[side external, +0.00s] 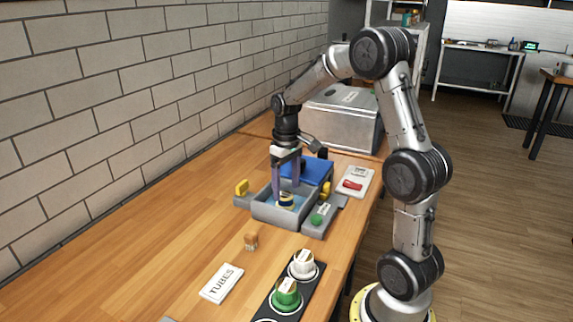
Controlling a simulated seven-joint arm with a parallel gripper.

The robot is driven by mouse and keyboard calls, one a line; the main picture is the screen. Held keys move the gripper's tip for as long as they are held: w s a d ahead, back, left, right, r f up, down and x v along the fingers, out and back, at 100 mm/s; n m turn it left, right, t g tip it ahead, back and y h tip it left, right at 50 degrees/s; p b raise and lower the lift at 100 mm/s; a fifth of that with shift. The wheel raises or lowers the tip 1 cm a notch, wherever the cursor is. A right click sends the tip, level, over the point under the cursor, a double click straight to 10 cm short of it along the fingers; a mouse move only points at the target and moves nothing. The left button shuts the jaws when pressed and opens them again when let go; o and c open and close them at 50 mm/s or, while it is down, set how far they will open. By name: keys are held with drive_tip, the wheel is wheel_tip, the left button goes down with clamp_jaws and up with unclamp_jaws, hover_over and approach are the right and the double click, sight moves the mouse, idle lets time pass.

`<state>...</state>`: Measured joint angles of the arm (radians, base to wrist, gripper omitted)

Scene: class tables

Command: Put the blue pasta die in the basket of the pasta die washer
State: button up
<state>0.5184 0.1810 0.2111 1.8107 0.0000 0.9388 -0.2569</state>
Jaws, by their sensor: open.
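The pasta die washer (262,210) is an open grey box with a light blue inside, standing on the wooden table. Its blue lid (316,170) appears raised at the back. A small blue die with a yellow band (286,199) is inside the box. My gripper (286,192) points down into the box with its two purple fingers apart. The fingertips are at or just above the blue die; whether they touch it I cannot tell. The basket cannot be made out clearly, and the front wall partly hides the inside.
A green button (316,219) is on the panel at the washer's right. A red switch (352,185) lies behind it. White (303,263) and green (286,294) dies stand on a black holder in front. The left table is clear.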

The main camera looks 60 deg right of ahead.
sight(286, 196)
wheel_tip(286, 196, up, 8)
drive_tip(key=s+a+r+n+t, duration=0.1)
drive_tip(key=s+a+r, duration=0.15)
drive_tip(key=a, duration=0.35)
drive_tip(key=s+a+r+t, duration=0.1)
drive_tip(key=s+a+r, duration=0.1)
drive_tip(key=s+a, duration=0.25)
drive_tip(key=s+a+f+n+t, duration=0.2)
drive_tip(key=s+a+t, duration=0.1)
drive_tip(key=s+a, duration=0.5)
drive_tip(key=shift+s+a+f+t, duration=0.2)
drive_tip(key=shift+s+f+t, duration=0.1)
drive_tip(key=shift+s, duration=0.55)
